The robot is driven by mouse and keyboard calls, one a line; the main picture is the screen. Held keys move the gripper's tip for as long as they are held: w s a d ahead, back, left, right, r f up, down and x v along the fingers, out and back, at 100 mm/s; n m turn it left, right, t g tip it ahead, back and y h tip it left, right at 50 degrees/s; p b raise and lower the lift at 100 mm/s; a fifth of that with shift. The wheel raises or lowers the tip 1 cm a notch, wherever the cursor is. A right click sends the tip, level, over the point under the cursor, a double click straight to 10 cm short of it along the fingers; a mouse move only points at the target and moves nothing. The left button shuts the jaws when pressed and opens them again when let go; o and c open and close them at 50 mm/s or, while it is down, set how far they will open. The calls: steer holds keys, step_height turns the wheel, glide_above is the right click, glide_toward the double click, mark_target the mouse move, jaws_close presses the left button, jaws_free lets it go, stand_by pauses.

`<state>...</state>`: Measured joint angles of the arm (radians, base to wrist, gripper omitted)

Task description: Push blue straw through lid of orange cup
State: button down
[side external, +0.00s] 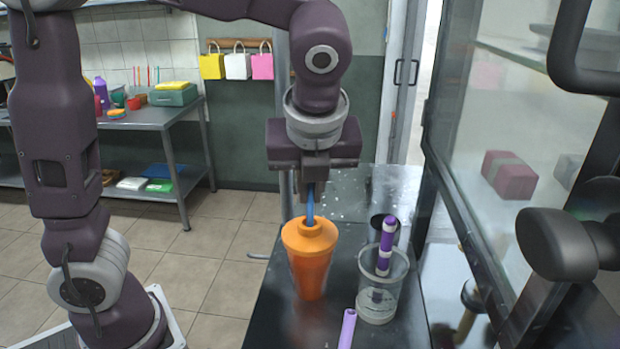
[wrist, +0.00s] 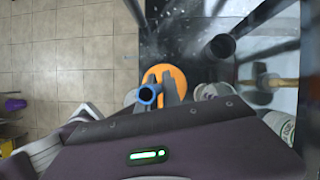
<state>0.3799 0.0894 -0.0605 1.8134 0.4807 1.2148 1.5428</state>
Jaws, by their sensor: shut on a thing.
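The orange cup (side external: 310,268) stands upright on the dark metal counter, with an orange domed lid (side external: 309,234) on it. My gripper (side external: 311,186) is directly above the lid, shut on the blue straw (side external: 310,205). The straw is nearly upright and its lower end meets the top of the lid; I cannot tell how deep it goes. In the wrist view the straw's open top (wrist: 149,93) shows between the fingers (wrist: 160,92), with the orange lid (wrist: 176,76) behind them. The cup body is hidden there.
Right of the cup stands a clear cup (side external: 380,300) holding a purple-and-white striped stick (side external: 385,246). A dark cup (side external: 384,228) is behind it. A light purple stick (side external: 347,328) is at the front.

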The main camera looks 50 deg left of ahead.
steer(key=shift+f, duration=1.15)
steer(key=c, duration=1.5)
jaws_free()
steer(key=shift+o, duration=0.2)
step_height(320, 180, up, 7)
